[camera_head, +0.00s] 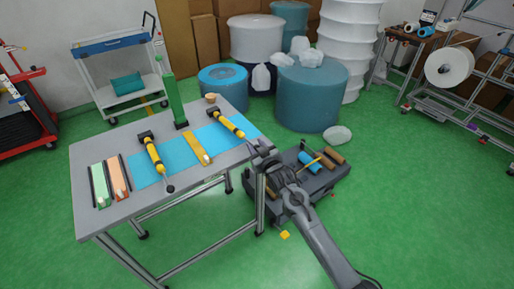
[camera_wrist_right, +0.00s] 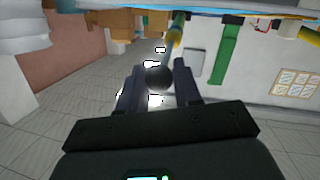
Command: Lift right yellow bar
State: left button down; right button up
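The right yellow bar (camera_head: 230,125) lies on the table over the blue mat, with a black block at its far end. Its near end reaches past the table edge to a dark ball knob, seen in the right wrist view (camera_wrist_right: 159,77). My right gripper (camera_head: 260,149) is at that near end. In the wrist view its two fingers flank the knob closely on both sides and look shut on it. The bar does not look clearly raised. The left yellow bar (camera_head: 154,156) lies farther left with a grey ball knob. My left gripper is out of view.
A flat yellow piece (camera_head: 196,149) lies on the blue mat (camera_head: 150,175) between the bars. A green post (camera_head: 173,95) and small tan cup (camera_head: 211,97) stand behind. Green and orange strips lie at left. A dark cart (camera_head: 320,180) stands under my right arm.

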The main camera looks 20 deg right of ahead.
jog(key=shift+o, duration=1.4)
jog(key=shift+r, duration=0.15)
jog(key=shift+s+d, duration=0.1)
jog(key=shift+s, duration=0.4)
jog(key=s+r+p, duration=0.1)
jog(key=s+p, duration=0.1)
jog(key=s, duration=0.7)
jog(key=shift+s+d+r+p, duration=0.25)
jog(key=shift+s+p, duration=0.1)
